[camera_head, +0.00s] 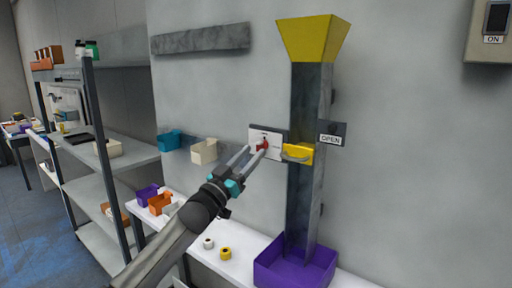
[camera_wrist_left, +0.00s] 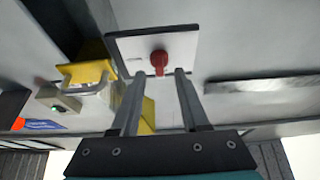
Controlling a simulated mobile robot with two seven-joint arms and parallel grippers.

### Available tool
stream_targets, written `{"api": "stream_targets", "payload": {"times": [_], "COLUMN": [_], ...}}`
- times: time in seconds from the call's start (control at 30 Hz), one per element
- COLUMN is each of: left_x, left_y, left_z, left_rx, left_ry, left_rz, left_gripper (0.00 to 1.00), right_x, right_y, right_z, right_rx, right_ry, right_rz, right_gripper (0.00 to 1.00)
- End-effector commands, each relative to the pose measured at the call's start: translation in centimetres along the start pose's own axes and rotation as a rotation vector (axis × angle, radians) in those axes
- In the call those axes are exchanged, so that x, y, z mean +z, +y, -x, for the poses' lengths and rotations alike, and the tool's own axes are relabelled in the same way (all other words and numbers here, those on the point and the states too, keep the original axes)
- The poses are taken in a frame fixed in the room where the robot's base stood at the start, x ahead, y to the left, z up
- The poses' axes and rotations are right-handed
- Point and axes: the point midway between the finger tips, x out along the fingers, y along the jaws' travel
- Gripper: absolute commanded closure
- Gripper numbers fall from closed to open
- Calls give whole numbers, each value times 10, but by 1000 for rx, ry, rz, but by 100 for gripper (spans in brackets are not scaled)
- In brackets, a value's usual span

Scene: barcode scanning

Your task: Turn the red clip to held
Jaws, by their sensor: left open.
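The red clip (camera_head: 264,146) is a small red knob on a white plate (camera_head: 256,135) fixed to the wall, left of the grey chute. It also shows in the left wrist view (camera_wrist_left: 159,61), just ahead of my fingertips. Its label is too small to read. My left gripper (camera_head: 254,151) reaches up to the plate with its two fingers apart. In the left wrist view the fingertips (camera_wrist_left: 158,75) stand either side of and just short of the clip; I cannot tell whether they touch it. My right gripper is not in view.
The grey chute (camera_head: 309,110) with a yellow funnel (camera_head: 312,38) and a yellow slide (camera_head: 298,154) stands right of the clip, beside an OPEN sign (camera_head: 331,139). A purple bin (camera_head: 290,270) sits below. Teal (camera_head: 168,141) and cream (camera_head: 204,151) bins hang left.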

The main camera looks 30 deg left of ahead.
Motion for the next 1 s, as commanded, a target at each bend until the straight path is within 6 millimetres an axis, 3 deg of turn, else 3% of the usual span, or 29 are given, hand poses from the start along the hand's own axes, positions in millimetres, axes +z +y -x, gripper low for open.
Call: {"api": "stream_targets", "payload": {"times": [0.23,0.67,1.0], "left_x": [-1,0,0], "left_y": [0,0,0], "left_z": [-22,-26,-26], "left_rx": [0,1,1], "left_ry": [1,0,0], "left_rz": [1,0,0], "left_gripper": [55,56,94], "right_x": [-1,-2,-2], "right_y": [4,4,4], "right_z": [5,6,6], "right_rx": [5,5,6], "right_ry": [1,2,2], "right_rz": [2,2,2], "right_gripper": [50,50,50]}}
